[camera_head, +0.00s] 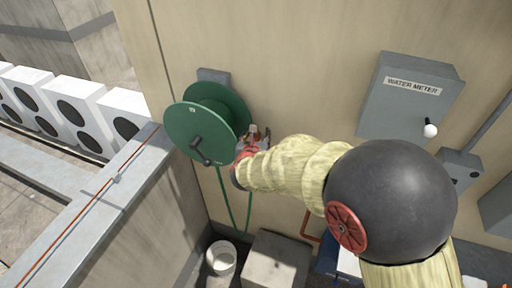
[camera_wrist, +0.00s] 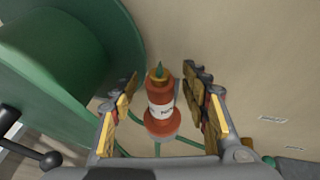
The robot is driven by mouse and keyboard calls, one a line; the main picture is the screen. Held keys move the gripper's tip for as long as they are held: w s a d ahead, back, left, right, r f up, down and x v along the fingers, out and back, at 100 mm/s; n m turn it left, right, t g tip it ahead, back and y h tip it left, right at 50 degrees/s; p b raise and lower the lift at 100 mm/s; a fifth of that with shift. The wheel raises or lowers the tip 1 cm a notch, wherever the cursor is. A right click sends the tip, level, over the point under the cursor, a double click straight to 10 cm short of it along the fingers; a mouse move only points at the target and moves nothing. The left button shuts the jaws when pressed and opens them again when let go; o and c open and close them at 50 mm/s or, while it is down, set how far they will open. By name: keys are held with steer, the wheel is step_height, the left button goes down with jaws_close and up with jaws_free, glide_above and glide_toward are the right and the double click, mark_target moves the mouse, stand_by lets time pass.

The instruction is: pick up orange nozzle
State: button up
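The orange nozzle (camera_wrist: 162,122) stands roughly upright in the wrist view, with a white label band and a dark green tip at its top. My gripper (camera_wrist: 160,82) is open, with one finger to the left of the nozzle and one to the right. Gaps show between the nozzle and both fingers. In the head view my gripper (camera_head: 253,142) is by the wall, just right of the green hose reel (camera_head: 196,124). The nozzle is too small and too covered by my gripper to make out clearly there.
The reel and its black crank handle (camera_wrist: 48,160) are close on the left. A green hose (camera_head: 222,195) hangs below. A grey water meter box (camera_head: 410,98) is on the wall to the right. A white bucket (camera_head: 222,258) and a grey block (camera_head: 275,260) stand below.

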steer(key=shift+c, duration=1.2)
jaws_close()
